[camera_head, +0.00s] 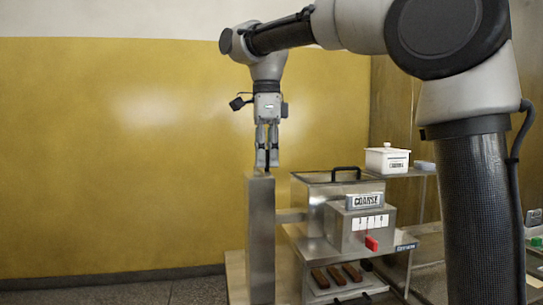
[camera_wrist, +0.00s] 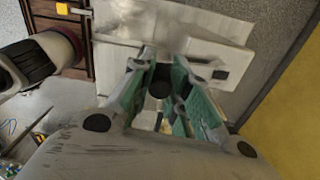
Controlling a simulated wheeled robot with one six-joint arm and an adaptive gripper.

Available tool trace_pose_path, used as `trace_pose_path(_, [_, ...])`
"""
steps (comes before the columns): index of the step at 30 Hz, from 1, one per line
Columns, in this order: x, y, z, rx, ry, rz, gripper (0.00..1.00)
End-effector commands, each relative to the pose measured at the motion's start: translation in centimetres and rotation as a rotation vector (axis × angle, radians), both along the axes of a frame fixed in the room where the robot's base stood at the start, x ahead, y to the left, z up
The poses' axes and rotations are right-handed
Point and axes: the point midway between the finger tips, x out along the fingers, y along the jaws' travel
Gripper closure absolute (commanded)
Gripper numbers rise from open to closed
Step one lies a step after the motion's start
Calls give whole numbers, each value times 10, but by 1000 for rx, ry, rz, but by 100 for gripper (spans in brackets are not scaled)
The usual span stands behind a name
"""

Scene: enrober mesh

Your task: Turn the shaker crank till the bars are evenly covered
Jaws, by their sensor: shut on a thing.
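My gripper (camera_head: 267,160) points straight down at the top of a tall steel post (camera_head: 261,225) left of the shaker machine (camera_head: 345,232). Its fingers are shut on a dark crank knob, which shows as a round black end (camera_wrist: 160,88) between the green-lined fingers in the wrist view. The rest of the crank is mostly hidden by the fingers and post. Several brown bars (camera_head: 336,276) lie side by side on the low shelf under the machine. How evenly they are covered is too small to tell.
A white tub (camera_head: 387,160) sits on a rear shelf. The yellow wall (camera_head: 120,150) is behind; the left side is clear.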

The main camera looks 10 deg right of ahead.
Motion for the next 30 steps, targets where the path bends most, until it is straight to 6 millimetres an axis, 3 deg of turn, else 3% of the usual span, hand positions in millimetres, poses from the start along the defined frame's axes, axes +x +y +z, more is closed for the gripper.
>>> trace_pose_path(19, [0,4,1,2,-2,-48,100])
trace_pose_path(20, [0,4,1,2,-2,-48,79])
trace_pose_path(23, [0,4,1,1,-2,-48,61])
trace_pose_path(30, [0,4,0,1,-1,-48,59])
